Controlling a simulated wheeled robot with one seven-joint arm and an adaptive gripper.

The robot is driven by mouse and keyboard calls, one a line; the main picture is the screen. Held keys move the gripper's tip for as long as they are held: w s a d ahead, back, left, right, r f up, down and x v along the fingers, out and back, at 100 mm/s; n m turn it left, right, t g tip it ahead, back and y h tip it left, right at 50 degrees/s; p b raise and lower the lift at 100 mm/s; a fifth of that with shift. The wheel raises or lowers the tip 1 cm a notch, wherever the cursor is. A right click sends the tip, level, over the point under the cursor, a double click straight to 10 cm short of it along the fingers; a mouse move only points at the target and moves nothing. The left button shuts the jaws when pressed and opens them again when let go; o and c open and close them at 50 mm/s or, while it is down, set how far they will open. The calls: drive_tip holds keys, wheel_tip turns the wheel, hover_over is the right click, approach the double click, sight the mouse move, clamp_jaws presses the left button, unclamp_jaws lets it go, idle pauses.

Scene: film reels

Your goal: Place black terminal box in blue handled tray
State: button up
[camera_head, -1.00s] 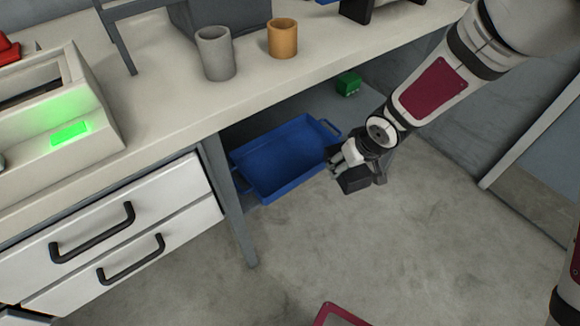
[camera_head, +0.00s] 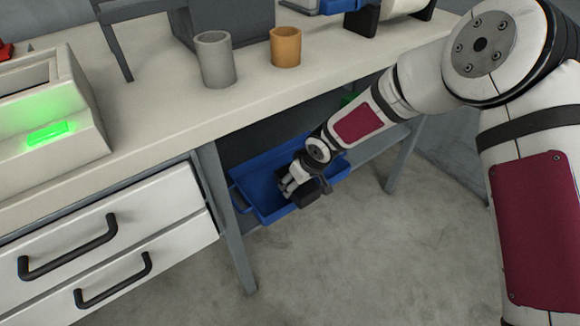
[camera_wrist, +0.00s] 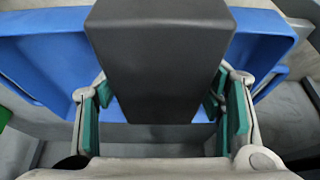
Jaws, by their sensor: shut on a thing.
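The black terminal box (camera_wrist: 158,62) fills the middle of the wrist view, between the green-padded fingers of my gripper (camera_wrist: 160,115). My gripper is shut on it. In the head view my gripper (camera_head: 300,190) holds the black box (camera_head: 312,192) over the front right part of the blue handled tray (camera_head: 246,194). The blue tray also shows on both sides of the box in the wrist view (camera_wrist: 45,65). The tray stands on the low shelf under the bench. I cannot tell the gap between box and tray floor.
The bench top (camera_head: 160,110) overhangs the tray. A bench leg (camera_head: 228,220) stands by the tray's left end, next to white drawers (camera_head: 110,235). A green object (camera_head: 349,99) is partly hidden behind my arm. A grey cup (camera_head: 215,60) and an orange cup (camera_head: 286,48) stand above.

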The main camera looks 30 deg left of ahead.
drive_tip(key=w+a, duration=0.4)
drive_tip(key=w+a+f, duration=0.1)
drive_tip(key=w+a, duration=0.1)
drive_tip(key=shift+w+a, duration=0.2)
drive_tip(key=shift+w, duration=0.05)
drive_tip(key=shift+f+b, duration=0.9)
drive_tip(key=shift+f, duration=0.7)
drive_tip(key=shift+f, duration=0.1)
drive_tip(key=o, duration=1.7)
drive_tip(key=shift+s+f, duration=0.1)
drive_tip(key=shift+o, duration=0.2)
